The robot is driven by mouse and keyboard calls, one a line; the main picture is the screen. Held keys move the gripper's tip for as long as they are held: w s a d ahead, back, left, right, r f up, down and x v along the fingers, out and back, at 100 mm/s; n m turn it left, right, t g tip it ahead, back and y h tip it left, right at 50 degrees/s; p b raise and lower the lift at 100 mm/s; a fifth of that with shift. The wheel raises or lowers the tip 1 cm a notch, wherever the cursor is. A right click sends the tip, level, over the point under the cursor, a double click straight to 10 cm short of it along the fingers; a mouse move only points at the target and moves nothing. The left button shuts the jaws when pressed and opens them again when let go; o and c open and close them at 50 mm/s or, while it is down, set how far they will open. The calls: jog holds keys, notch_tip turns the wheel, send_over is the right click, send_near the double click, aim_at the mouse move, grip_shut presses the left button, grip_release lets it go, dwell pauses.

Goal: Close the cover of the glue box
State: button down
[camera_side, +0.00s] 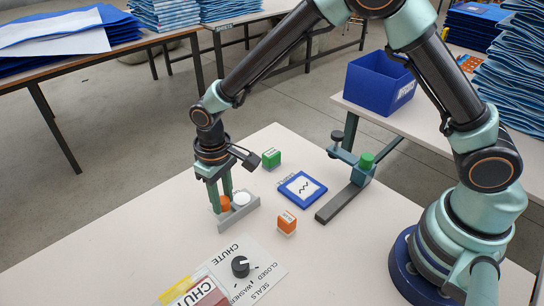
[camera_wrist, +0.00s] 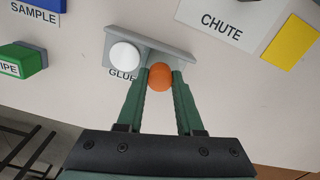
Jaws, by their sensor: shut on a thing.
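The glue box is a grey angled holder (camera_side: 240,215) on the white table, also in the wrist view (camera_wrist: 172,46), with a GLUE label partly covered. A white round piece (camera_side: 242,199) sits in it and shows in the wrist view (camera_wrist: 125,56). An orange round piece (camera_side: 224,203), apparently the cover, is beside the white one, and it shows in the wrist view (camera_wrist: 160,76). My gripper (camera_side: 219,204) points down, its green fingers (camera_wrist: 159,82) shut on the orange piece. Whether the orange piece touches the holder is unclear.
A green block (camera_side: 271,158), a blue sample pad (camera_side: 302,188) and an orange block (camera_side: 286,222) stand nearby. A chute panel with a black dial (camera_side: 240,266) lies in front. The table's left part is clear.

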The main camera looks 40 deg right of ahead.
dwell(0.8)
jog(key=shift+d+r, duration=0.1)
jog(key=shift+d, duration=2.65)
jog(key=c, duration=0.5)
grip_release()
jog(key=shift+c, duration=0.2)
notch_tip(320, 180, up, 12)
